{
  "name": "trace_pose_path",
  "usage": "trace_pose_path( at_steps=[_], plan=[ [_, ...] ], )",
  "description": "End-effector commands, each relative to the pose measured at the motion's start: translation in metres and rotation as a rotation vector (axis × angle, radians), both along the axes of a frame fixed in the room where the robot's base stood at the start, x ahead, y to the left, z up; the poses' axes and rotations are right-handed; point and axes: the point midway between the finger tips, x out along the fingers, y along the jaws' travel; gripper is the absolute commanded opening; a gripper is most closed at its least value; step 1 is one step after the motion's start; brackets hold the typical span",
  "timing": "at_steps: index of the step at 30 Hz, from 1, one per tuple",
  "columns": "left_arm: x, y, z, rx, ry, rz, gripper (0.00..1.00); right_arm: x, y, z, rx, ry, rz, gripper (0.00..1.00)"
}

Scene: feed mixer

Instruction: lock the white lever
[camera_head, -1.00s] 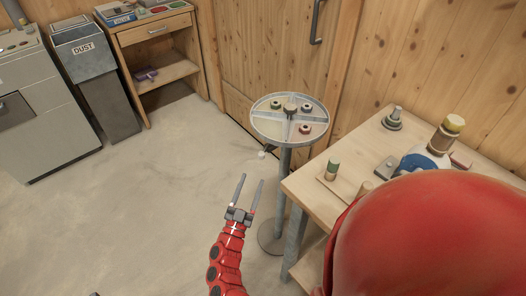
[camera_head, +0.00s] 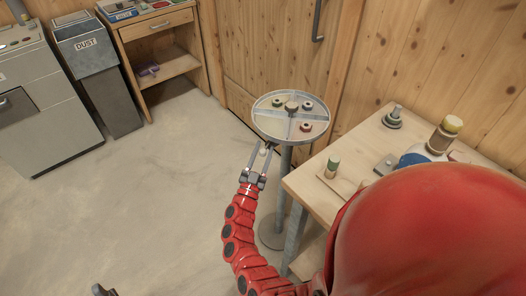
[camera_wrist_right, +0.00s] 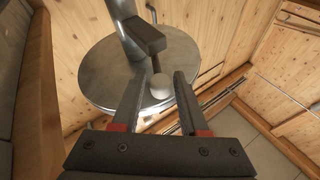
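The white lever shows in the right wrist view as a white ball knob (camera_wrist_right: 161,88) on a dark stem below a dark arm (camera_wrist_right: 139,38). It sits by the post under a round grey divided table (camera_head: 258,124). My right gripper (camera_head: 262,149) is just below the table's near rim. Its two fingers are open, one on each side of the knob, with gaps showing in the right wrist view (camera_wrist_right: 158,82). In the head view the fingers partly hide the knob. A grey piece at the bottom left edge (camera_head: 103,290) looks like part of my left gripper; its fingers cannot be made out.
A wooden workbench (camera_head: 304,184) with a green-topped peg (camera_head: 332,167) and other parts stands close on the right. A plank wall (camera_head: 270,60) is behind the round table. A dust bin (camera_head: 105,85) and a shelf unit (camera_head: 170,68) stand back left. The floor to the left is clear.

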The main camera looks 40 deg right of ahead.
Motion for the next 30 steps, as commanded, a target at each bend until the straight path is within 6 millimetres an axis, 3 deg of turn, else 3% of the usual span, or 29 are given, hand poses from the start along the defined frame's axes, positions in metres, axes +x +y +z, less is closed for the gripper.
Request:
trace_pose_path(
  at_steps=[1, 6, 7, 16, 30],
  plan=[
    [0.000, 0.000, 0.000, 0.000, 0.000, 0.000, 0.50, 0.000, 0.000, 0.000, 0.000, 0.000, 0.000, 0.33],
    [0.000, 0.000, 0.000, 0.000, 0.000, 0.000, 0.50, 0.000, 0.000, 0.000, 0.000, 0.000, 0.000, 0.02],
    [0.000, 0.000, 0.000, 0.000, 0.000, 0.000, 0.50, 0.000, 0.000, 0.000, 0.000, 0.000, 0.000, 0.00],
    [0.000, 0.000, -0.002, 0.000, 0.000, 0.000, 0.50, -0.001, -0.001, -0.002, 0.000, 0.001, 0.022, 0.00],
    [0.000, 0.000, -0.018, 0.000, 0.000, 0.000, 0.50, -0.010, -0.006, -0.002, -0.001, 0.002, 0.210, 0.00]
  ],
)
